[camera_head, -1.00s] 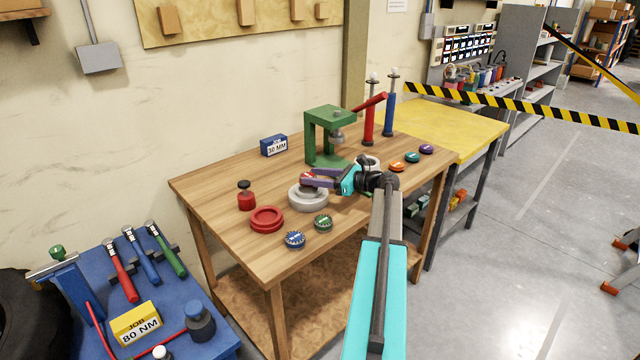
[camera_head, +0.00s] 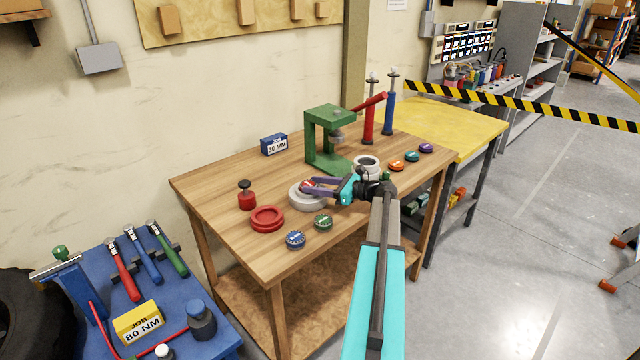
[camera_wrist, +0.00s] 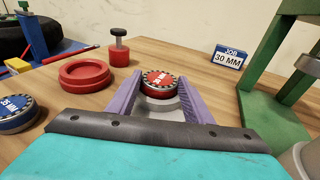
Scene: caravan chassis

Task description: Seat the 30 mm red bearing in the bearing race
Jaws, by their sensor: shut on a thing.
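The red bearing (camera_wrist: 158,83) has a printed red and white top and sits between the purple fingers of my gripper (camera_wrist: 157,92), which is shut on it. In the head view the bearing (camera_head: 308,186) is over the middle of the light grey ring that looks like the bearing race (camera_head: 306,202). The bearing looks roughly level and low at the ring's opening. The fingers and the bearing hide much of the ring, so I cannot tell whether it is inside or just above. My gripper (camera_head: 309,186) reaches in from the right.
A green press (camera_head: 327,140) with a red lever and a pale cylinder (camera_head: 367,164) stand behind. A red dish (camera_head: 267,219), blue bearing (camera_head: 295,240) and green bearing (camera_head: 322,223) lie in front. A blue "JOB 30 MM" box (camera_head: 274,145) is at the back.

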